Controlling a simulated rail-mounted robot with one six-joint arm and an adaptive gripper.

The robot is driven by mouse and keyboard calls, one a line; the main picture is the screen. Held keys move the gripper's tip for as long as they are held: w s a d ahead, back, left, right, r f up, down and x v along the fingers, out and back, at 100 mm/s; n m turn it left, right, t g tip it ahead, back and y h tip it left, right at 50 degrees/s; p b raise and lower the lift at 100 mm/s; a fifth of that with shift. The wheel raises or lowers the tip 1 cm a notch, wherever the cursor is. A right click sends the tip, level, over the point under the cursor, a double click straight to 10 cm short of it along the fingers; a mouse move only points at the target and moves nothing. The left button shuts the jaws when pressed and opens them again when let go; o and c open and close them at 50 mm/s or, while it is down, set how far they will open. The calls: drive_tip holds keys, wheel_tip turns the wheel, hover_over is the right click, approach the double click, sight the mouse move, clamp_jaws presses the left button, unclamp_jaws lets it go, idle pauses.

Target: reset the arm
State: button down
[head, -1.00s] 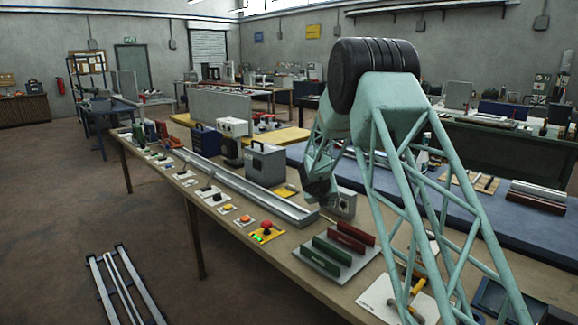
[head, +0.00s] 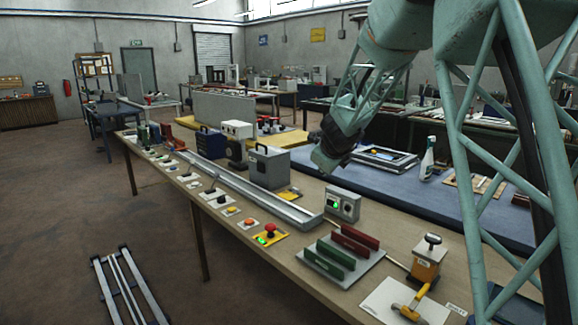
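My arm is the pale green lattice structure on the right of the head view. No held object shows.
A red button on a yellow base (head: 270,231), green and red blocks on a grey plate (head: 341,252), and a yellow-handled lever (head: 411,303) stand on the bench. A long metal channel (head: 245,190) runs along it. A blue-topped table (head: 455,205) holds a spray bottle (head: 427,158).

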drive_tip(key=s+a+r+n+g+y, duration=0.1)
drive_tip(key=s+r+n, duration=0.35)
drive_tip(key=s, duration=0.65)
drive_tip(key=s+a+r+n+g+y, duration=0.1)
drive_tip(key=s+r+n, duration=0.35)
drive_tip(key=s, duration=0.65)
drive_tip(key=s+r+n+y, duration=0.1)
drive_tip(key=s+r+n, duration=0.35)
drive_tip(key=s, duration=0.65)
drive_tip(key=s+d+f+n+g+h, duration=0.1)
drive_tip(key=s+d+f+n, duration=0.1)
drive_tip(key=s, duration=1.1)
drive_tip(key=s+d+f+n+g+h, duration=0.1)
drive_tip(key=s+d+f+n, duration=0.2)
drive_tip(key=s, duration=1)
drive_tip(key=s+d+f+n+g+h, duration=0.1)
drive_tip(key=s+d+n, duration=0.4)
drive_tip(key=s, duration=0.9)
drive_tip(key=f+n+g, duration=0.1)
drive_tip(key=n, duration=0.1)
drive_tip(key=shift+d+f+n, duration=0.15)
drive_tip(key=shift+f+n, duration=0.05)
drive_tip(key=shift+n, duration=0.15)
drive_tip(key=shift+w, duration=0.15)
